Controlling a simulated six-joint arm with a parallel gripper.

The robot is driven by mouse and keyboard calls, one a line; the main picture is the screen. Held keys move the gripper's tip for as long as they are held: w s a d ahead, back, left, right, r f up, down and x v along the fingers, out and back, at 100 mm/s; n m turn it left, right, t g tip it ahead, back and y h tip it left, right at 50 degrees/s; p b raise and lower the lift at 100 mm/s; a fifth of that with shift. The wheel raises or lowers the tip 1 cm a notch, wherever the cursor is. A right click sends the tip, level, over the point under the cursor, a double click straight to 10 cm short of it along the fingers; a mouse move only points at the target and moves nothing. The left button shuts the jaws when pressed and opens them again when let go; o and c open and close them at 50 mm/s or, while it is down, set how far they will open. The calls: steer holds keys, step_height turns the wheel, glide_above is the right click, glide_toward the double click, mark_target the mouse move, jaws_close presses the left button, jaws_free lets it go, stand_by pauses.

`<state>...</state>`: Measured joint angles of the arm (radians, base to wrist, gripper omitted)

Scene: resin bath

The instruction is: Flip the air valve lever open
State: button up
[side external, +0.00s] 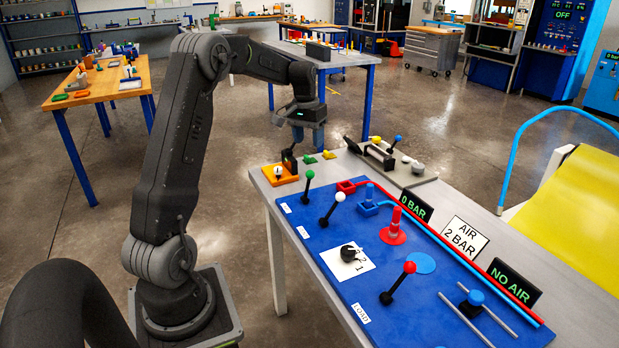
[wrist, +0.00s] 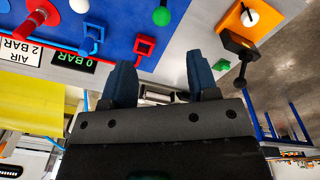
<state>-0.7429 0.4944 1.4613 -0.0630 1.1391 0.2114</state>
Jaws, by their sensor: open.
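A blue panel (side external: 345,215) carries several black levers: green-knobbed (side external: 308,176), white-knobbed (side external: 339,198) and red-knobbed (side external: 408,269). Small labels lie beside them; one near the red-knobbed lever reads LOAD, the others are too small to read. I cannot tell which lever is the air valve's. All lean. My gripper (side external: 308,138) is open and empty, above and beyond the panel's far end, apart from every lever. In the wrist view, its dark blue fingers (wrist: 160,62) are spread, and the green knob (wrist: 161,16) lies above them near the top edge.
Signs read 0 BAR (side external: 416,206), AIR 2 BAR (side external: 464,238) and NO AIR (side external: 514,284). An orange plate (side external: 281,175) and grey fixture (side external: 405,168) flank the far end.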

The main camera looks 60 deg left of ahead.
mark_target(310, 179)
steer(key=shift+n+g, duration=0.3)
steer(key=f, duration=1.3)
steer(key=shift+w+d+f, duration=0.1)
steer(key=shift+w+f, duration=0.15)
steer(key=shift+f, duration=0.1)
steer(key=shift+c, duration=0.4)
jaws_close()
